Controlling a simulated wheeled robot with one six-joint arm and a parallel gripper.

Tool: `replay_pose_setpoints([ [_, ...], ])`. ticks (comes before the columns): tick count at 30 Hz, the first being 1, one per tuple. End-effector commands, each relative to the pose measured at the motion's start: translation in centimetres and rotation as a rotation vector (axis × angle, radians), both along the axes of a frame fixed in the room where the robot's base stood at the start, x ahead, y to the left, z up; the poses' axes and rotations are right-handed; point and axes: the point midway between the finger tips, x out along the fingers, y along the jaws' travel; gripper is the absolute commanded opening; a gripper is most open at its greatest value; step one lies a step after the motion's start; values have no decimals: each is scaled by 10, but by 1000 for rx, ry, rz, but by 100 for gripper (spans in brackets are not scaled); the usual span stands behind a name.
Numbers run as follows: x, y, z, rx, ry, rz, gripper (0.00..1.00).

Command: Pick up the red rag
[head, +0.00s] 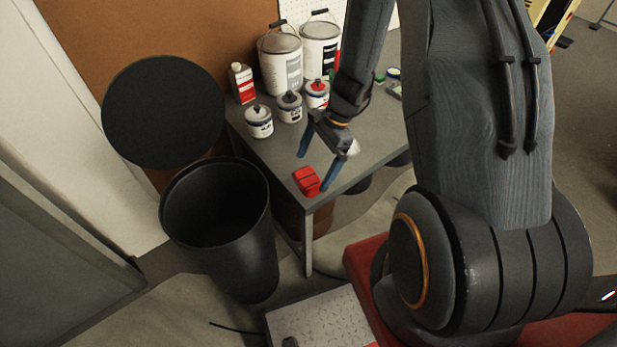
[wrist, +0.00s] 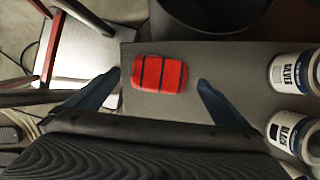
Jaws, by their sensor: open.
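The red rag (head: 307,181) is a small folded bundle with dark bands, lying on the near corner of the grey table (head: 270,152). In the wrist view the rag (wrist: 159,74) lies ahead of my gripper, between the lines of its two fingers. My gripper (head: 322,169) is open and empty, with blue fingers, above the table close to the rag. In the wrist view the fingers of my gripper (wrist: 158,82) stand apart on either side of the rag, and a gap shows on both sides. No contact with the rag shows.
Small paint cans (head: 259,122), a white and red bottle (head: 242,83) and large paint buckets (head: 281,64) stand farther back on the table. An open black bin (head: 262,255) stands left of the table. A metal plate (head: 322,318) lies at the front.

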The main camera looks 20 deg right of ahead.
Motion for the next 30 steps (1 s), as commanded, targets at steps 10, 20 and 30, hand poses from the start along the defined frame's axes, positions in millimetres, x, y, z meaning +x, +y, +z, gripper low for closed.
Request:
replay_pose_setpoints([
  [10, -1, 12, -27, -1, 0, 2, 100],
  [20, -1, 12, -28, -1, -1, 2, 83],
  [30, -1, 12, -27, -1, -1, 2, 59],
])
